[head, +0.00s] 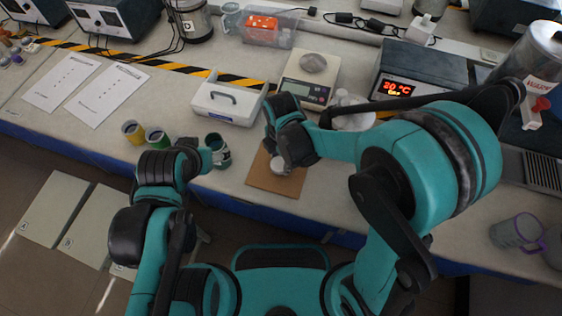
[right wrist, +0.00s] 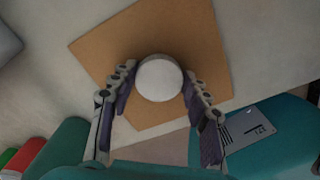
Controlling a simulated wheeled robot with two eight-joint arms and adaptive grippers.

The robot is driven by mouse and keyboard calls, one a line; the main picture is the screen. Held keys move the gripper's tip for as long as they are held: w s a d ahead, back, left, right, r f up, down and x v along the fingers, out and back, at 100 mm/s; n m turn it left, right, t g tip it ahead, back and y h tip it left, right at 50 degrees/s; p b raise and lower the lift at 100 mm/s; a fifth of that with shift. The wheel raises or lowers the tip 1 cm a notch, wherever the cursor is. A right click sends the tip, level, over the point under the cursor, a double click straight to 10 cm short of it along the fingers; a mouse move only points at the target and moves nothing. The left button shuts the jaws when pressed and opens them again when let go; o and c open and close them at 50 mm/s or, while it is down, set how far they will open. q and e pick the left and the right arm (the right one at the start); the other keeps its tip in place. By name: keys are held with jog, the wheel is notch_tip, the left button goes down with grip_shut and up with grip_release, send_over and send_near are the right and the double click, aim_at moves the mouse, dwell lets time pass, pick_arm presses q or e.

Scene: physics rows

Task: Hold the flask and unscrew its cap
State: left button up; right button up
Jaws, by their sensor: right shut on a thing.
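The flask's round white cap (right wrist: 158,78) shows from above in the right wrist view. The flask body is hidden below it. In the head view, the white top (head: 280,165) shows low beside my right gripper (head: 283,160), over the brown board (head: 262,181). My right gripper points down, and its two fingers (right wrist: 158,88) are shut on opposite sides of the white cap. My left gripper (head: 203,152) is left of the board, apart from the flask, beside a dark cup (head: 219,158). Its fingers are too unclear to tell open from shut.
A yellow cup (head: 133,132) and a green cup (head: 156,139) stand near the front edge. A white box with a handle (head: 226,102), a scale (head: 309,78) and a heater with a red display (head: 415,80) stand behind. A clear mug (head: 516,231) is at right.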

jog(key=shift+f, duration=0.2)
jog(key=o, duration=1.3)
jog(key=shift+r, duration=0.15)
